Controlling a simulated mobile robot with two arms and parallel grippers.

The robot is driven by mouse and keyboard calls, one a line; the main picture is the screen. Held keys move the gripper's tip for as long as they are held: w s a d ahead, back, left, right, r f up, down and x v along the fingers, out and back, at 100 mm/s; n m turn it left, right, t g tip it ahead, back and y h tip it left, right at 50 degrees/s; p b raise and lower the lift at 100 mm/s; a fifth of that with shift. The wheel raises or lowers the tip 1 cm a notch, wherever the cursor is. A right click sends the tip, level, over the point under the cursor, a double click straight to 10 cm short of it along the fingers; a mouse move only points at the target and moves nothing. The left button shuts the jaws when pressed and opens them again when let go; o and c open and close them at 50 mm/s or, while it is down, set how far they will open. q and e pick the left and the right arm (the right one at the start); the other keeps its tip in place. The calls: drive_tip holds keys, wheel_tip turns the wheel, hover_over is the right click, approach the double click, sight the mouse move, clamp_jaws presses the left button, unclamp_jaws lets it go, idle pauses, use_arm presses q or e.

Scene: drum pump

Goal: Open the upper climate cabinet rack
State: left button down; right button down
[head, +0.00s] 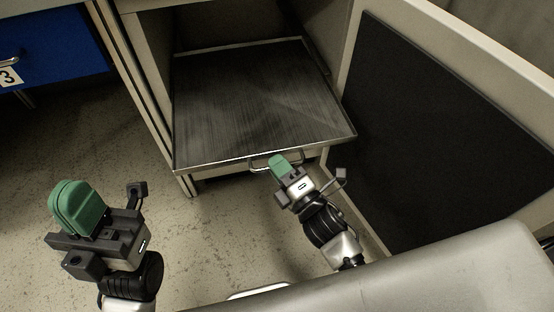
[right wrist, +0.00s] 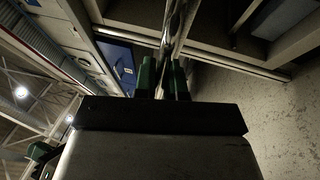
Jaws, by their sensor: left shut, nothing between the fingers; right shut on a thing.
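The climate cabinet rack (head: 250,100) is a dark, flat, brushed shelf with a light rim inside the open cabinet. Its front edge sits at the cabinet opening; I cannot tell exactly how far it is out. A thin metal handle (head: 258,164) is on its front edge. My right gripper (head: 278,166) is shut on this handle. In the right wrist view, the two green fingers of this gripper (right wrist: 164,78) stand either side of a bar. My left gripper (head: 78,208) is shut and empty, away from the rack at the lower left.
The cabinet door (head: 435,130), with a dark inner panel, stands open on the right, close to my right arm. A blue drawer front (head: 55,45) marked 3 is at the upper left. The speckled floor (head: 75,140) between is clear.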

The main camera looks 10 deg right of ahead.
drive_tip(key=c, duration=1.2)
unclamp_jaws()
drive_tip(key=shift+c, duration=0.2)
drive_tip(key=p+v, duration=0.1)
drive_tip(key=v, duration=0.9)
drive_tip(key=shift+s+d+p, duration=0.2)
drive_tip(key=shift+s+p, duration=0.15)
drive_tip(key=shift+p, duration=0.05)
drive_tip(key=shift+f, duration=0.15)
